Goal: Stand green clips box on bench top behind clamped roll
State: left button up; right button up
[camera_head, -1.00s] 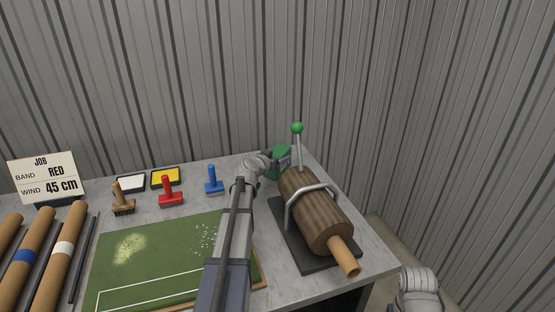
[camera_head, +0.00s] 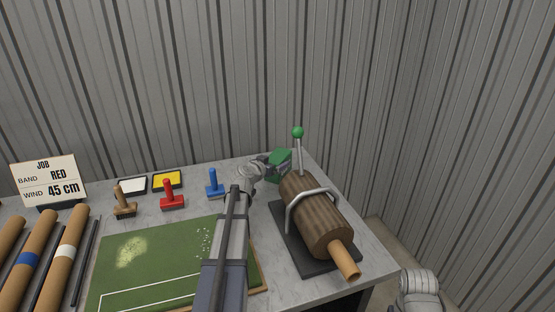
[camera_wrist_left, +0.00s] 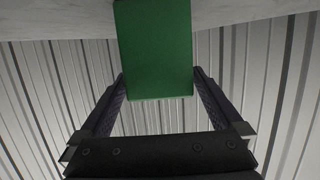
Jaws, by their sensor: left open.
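The green clips box (camera_head: 280,163) stands on the bench top (camera_head: 232,177) at its back right, behind the clamped brown roll (camera_head: 316,217). My left gripper (camera_head: 266,167) is at the left side of the box. In the left wrist view the green box (camera_wrist_left: 155,50) is upside down against the pale bench strip (camera_wrist_left: 60,20), with the two finger tips spread at either side of its near end. The left gripper is open, and whether a finger still touches the box is hard to tell. My right gripper does not show.
The roll lies in a clamp on a dark base (camera_head: 298,248), its green-knobbed lever (camera_head: 298,133) upright near the box. A turf board (camera_head: 150,260), stamps, ink pads (camera_head: 167,179) and several tubes fill the left. The corrugated wall stands close behind.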

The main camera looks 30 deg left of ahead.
pick_arm(q)
jog(key=p+v, duration=0.2)
jog(key=v, duration=0.6)
jog(key=shift+s, duration=0.2)
jog(key=shift+r, duration=0.15)
dwell(0.7)
